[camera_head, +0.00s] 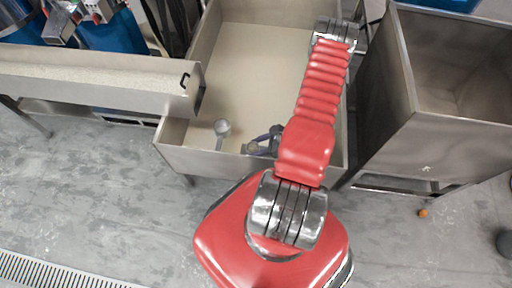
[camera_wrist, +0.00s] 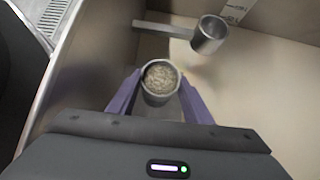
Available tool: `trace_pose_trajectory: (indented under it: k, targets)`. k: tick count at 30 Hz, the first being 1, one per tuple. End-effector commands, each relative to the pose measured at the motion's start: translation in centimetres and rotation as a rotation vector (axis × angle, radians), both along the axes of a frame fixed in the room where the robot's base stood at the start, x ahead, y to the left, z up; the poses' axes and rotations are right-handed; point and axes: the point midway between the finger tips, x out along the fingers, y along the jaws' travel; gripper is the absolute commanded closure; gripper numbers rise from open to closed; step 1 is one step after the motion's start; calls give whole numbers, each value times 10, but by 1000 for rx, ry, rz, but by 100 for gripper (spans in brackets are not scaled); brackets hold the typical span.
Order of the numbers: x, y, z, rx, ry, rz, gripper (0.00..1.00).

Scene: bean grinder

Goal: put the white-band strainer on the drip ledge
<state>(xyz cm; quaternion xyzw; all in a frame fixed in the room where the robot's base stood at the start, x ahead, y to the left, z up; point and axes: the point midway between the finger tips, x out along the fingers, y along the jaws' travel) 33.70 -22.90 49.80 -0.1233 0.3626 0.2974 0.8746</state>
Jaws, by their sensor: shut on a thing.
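My gripper (camera_wrist: 158,84) is shut on a round metal cup (camera_wrist: 161,77) with a pale rim, filled with grainy tan stuff. The purple fingers press it from both sides. In the head view my gripper (camera_head: 263,142) is low inside the steel bin near its front wall, with the cup's brownish top between the fingers. A second grey cup (camera_wrist: 209,36) with a straight bar-like handle stands apart, up and right of the held cup; it also shows in the head view (camera_head: 222,126). I see no clear white band on either cup. I cannot make out a drip ledge for certain.
The bin's front wall (camera_head: 200,163) is close to my gripper. A white marked strip (camera_wrist: 235,11) lies beyond the second cup. The bin floor (camera_head: 255,70) behind is bare. A steel trough (camera_head: 90,70) stands left and a deep steel hopper (camera_head: 400,130) right.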

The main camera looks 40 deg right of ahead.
Motion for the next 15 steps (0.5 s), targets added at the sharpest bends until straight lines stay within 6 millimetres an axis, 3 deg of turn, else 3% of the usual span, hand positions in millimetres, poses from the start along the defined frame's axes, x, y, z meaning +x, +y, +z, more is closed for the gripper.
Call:
trace_pose_trajectory:
  k: [3, 4, 11, 15]
  targets:
    - [0, 0, -2, 0, 0, 0, 92]
    - [0, 0, -2, 0, 0, 0, 53]
    - [0, 0, -1, 0, 0, 0, 37]
    - [0, 0, -1, 1, 0, -1, 36]
